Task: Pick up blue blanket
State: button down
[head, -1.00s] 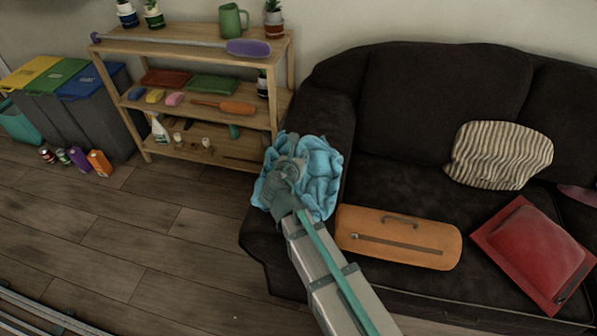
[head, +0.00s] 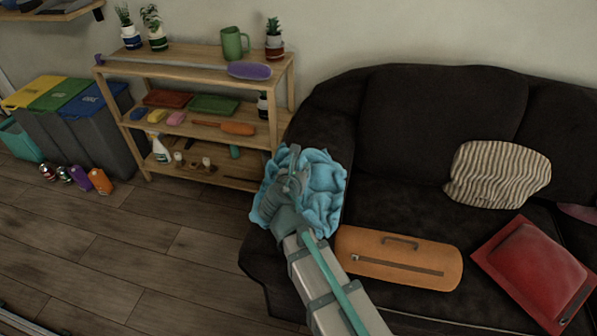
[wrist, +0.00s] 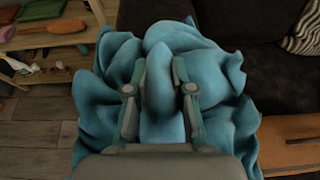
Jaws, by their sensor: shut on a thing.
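The blue blanket (head: 322,192) is a crumpled light-blue cloth at the left arm of the dark sofa. My gripper (head: 296,180) reaches over it and is shut on a fold of it. In the wrist view the blanket (wrist: 195,55) fills the middle, and a raised fold sits between the two fingers of my gripper (wrist: 160,90). The sofa arm's top under the blanket is hidden, and I cannot tell whether the cloth still touches it.
The dark sofa (head: 420,110) holds an orange bag (head: 400,258), a red cushion (head: 530,265) and a striped pillow (head: 498,172). A wooden shelf (head: 190,70) stands close left of the blanket. Bins (head: 75,115) stand farther left. The floor (head: 130,245) at front left is clear.

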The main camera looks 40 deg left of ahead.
aim_at(308, 196)
jog(key=d+r, duration=0.1)
jog(key=s+d+r, duration=0.1)
jog(key=r, duration=0.1)
jog(key=s+d+r, duration=0.1)
jog(key=shift+s+r+p, duration=0.15)
jog(key=shift+r+p, duration=0.05)
jog(key=shift+p, duration=0.1)
jog(key=s+d, duration=0.1)
jog(key=s+d+r, duration=0.1)
jog(key=s+d, duration=0.1)
jog(key=shift+d+r, duration=0.25)
jog(key=shift+r, duration=0.1)
jog(key=shift+s+d+f+b, duration=0.1)
jog(key=shift+d+f+b, duration=0.1)
jog(key=shift+b, duration=0.8)
jog(key=b, duration=0.1)
jog(key=s+d+b, duration=0.1)
jog(key=shift+r+b, duration=0.2)
jog(key=shift+b, duration=0.15)
jog(key=b, duration=0.4)
jog(key=shift+d+r, duration=0.15)
jog(key=shift+r, duration=0.15)
jog(key=s+d+r+b, duration=0.1)
jog(key=b, duration=0.4)
